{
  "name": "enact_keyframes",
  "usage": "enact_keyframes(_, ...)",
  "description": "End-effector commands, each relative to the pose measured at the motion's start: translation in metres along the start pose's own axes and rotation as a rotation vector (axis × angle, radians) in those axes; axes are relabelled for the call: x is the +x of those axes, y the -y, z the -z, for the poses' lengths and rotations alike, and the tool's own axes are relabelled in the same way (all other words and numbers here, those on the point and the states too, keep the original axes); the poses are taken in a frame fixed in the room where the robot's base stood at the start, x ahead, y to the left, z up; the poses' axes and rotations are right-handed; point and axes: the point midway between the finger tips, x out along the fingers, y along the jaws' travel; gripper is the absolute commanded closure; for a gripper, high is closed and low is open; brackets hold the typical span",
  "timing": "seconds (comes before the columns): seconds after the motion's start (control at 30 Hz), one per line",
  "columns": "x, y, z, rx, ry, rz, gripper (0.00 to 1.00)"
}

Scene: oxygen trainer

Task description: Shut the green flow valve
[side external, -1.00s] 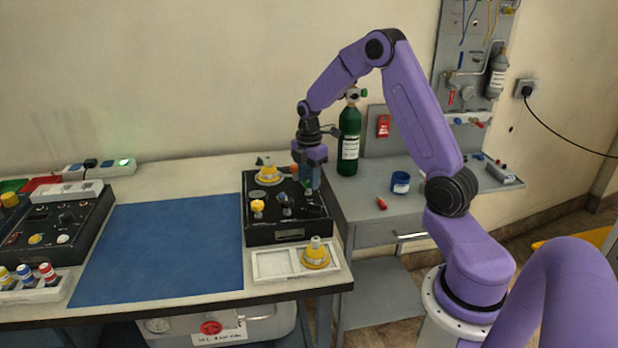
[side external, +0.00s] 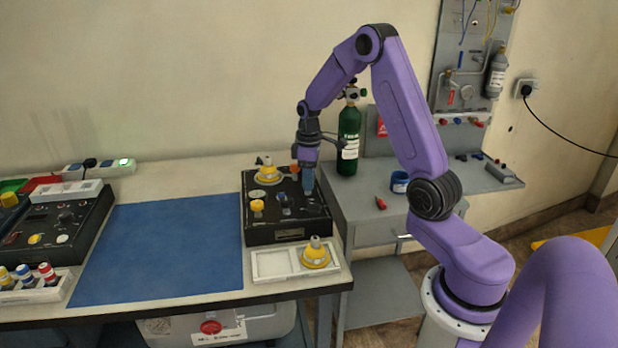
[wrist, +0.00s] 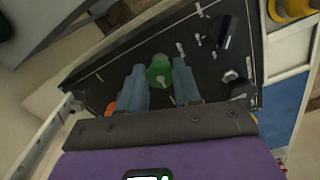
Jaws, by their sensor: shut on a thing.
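The green flow valve (wrist: 159,70) shows in the wrist view as a green knob on the black trainer panel. My gripper (wrist: 160,84) has its two blue fingers on either side of it, shut on the knob. In the side external view my gripper (side external: 308,187) points down at the right part of the black trainer box (side external: 290,235). The green knob is hidden there behind my fingers. I cannot tell the valve's setting from these frames.
Black knobs (wrist: 228,32) sit beside the valve on the panel. A yellow knob (side external: 257,206) is at the box's left, and a yellow fitting (side external: 268,172) behind. A green cylinder (side external: 349,128) stands behind right. The blue mat (side external: 165,250) is clear.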

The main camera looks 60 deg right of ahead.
Motion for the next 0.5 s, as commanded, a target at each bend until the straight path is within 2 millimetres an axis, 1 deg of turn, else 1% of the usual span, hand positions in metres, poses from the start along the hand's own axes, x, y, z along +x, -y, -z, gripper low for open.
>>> enact_keyframes(0.5,-0.0012,0.0012,0.0005,0.490,-0.001,-0.001,0.98)
